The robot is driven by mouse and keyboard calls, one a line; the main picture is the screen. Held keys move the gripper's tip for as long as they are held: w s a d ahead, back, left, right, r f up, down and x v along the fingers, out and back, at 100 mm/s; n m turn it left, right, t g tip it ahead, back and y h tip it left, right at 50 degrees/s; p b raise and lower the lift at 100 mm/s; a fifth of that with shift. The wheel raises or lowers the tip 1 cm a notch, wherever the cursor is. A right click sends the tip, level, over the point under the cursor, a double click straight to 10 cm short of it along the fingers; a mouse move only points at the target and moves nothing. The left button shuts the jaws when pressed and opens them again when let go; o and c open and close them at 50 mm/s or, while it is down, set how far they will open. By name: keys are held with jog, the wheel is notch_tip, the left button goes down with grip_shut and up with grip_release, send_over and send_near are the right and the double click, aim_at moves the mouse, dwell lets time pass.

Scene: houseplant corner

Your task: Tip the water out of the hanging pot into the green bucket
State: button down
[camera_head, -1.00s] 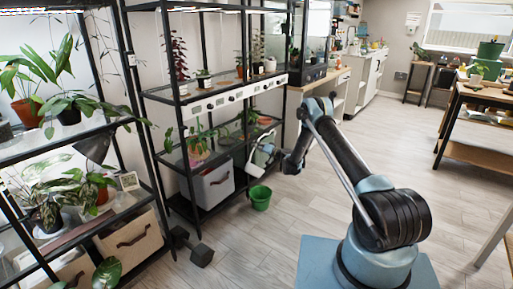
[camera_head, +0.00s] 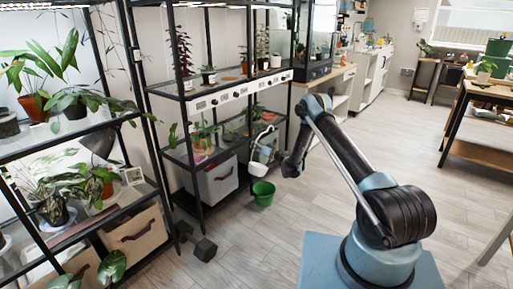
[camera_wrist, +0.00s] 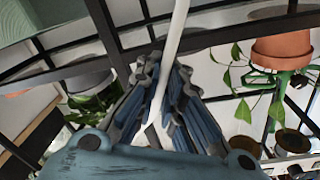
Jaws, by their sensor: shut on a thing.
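The white hanging pot (camera_head: 258,168) hangs at the shelf's right front end, just above the green bucket (camera_head: 263,194), with its pale handle looping up above it. The pot looks tilted; water in it cannot be made out. The green bucket stands on the floor below. My gripper (camera_wrist: 158,105) is shut on a white strip, which looks like the pot's handle, running up between the fingers in the wrist view. In the head view my dark gripper end is just right of the pot. The pot's body is not clear in the wrist view.
A black shelf rack (camera_head: 205,213) with plants and a grey storage box (camera_head: 217,181) stands close behind the bucket. A dark dumbbell (camera_head: 204,249) lies on the floor at the left. In the wrist view a terracotta pot (camera_wrist: 282,45) is at the right. The floor right of the bucket is clear.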

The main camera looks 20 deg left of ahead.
jog(key=shift+s+a+f+n, duration=0.15)
jog(key=shift+s+a+n, duration=0.15)
jog(key=shift+s, duration=0.15)
jog(key=shift+s+a+f+n, duration=0.15)
jog(key=shift+s+n, duration=0.15)
jog(key=shift+s, duration=0.1)
jog(key=shift+s+a+r+n, duration=0.1)
jog(key=shift+s+a+n, duration=0.35)
jog(key=shift+s+n, duration=0.35)
jog(key=shift+s+a+f+n, duration=0.1)
jog(key=shift+s+a+n, duration=0.3)
jog(key=shift+s+n, duration=0.35)
jog(key=shift+s+a+r+n, duration=0.1)
jog(key=shift+s+a+n, duration=0.45)
jog(key=shift+s, duration=0.4)
jog(key=shift+d, duration=0.1)
